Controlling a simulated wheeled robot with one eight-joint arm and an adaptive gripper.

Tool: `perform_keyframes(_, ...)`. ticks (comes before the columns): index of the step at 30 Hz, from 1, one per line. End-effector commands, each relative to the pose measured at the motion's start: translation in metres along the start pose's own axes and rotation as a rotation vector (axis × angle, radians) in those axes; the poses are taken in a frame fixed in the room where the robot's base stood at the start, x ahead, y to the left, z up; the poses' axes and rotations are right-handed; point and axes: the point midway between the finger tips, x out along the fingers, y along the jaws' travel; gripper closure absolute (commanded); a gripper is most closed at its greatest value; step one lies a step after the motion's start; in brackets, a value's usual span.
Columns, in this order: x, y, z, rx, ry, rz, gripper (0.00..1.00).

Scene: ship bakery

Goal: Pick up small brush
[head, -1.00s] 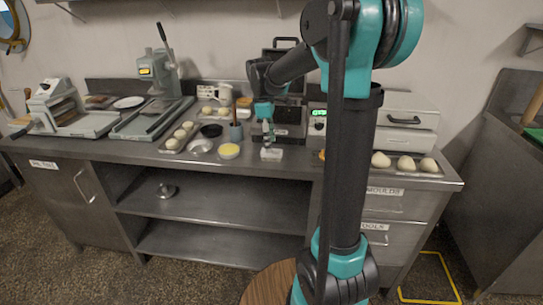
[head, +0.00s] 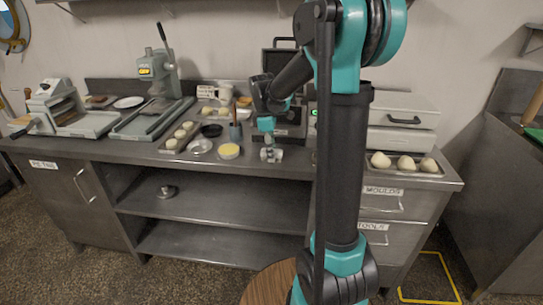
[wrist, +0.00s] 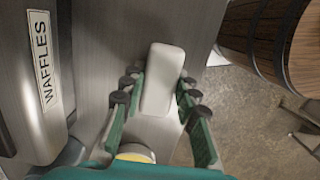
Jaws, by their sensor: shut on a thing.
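A small white oblong block with rounded edges, which I take to be the small brush (wrist: 163,75), lies between my fingers in the wrist view; no bristles show. My gripper (wrist: 158,92) has its green fingers with dark pads on both sides of it, shut on it. In the head view my gripper (head: 268,147) points down at the counter's front edge, with the white brush (head: 273,156) at its fingertips, partly covered by them. It is at counter height; I cannot tell whether it still touches the counter.
The steel counter (head: 290,167) holds a yellow-filled dish (head: 229,151), a grey-blue cup (head: 236,132) and a dough tray (head: 172,146) left of my gripper. A machine labelled WAFFLES (wrist: 25,80) stands close behind. A wooden barrel (wrist: 262,35) stands beyond the counter edge.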

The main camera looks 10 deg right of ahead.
Motion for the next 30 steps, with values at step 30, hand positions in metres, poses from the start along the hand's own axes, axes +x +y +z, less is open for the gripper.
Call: perform_keyframes(30, -0.119, -0.001, 0.015, 0.000, 0.000, 0.000, 1.00)
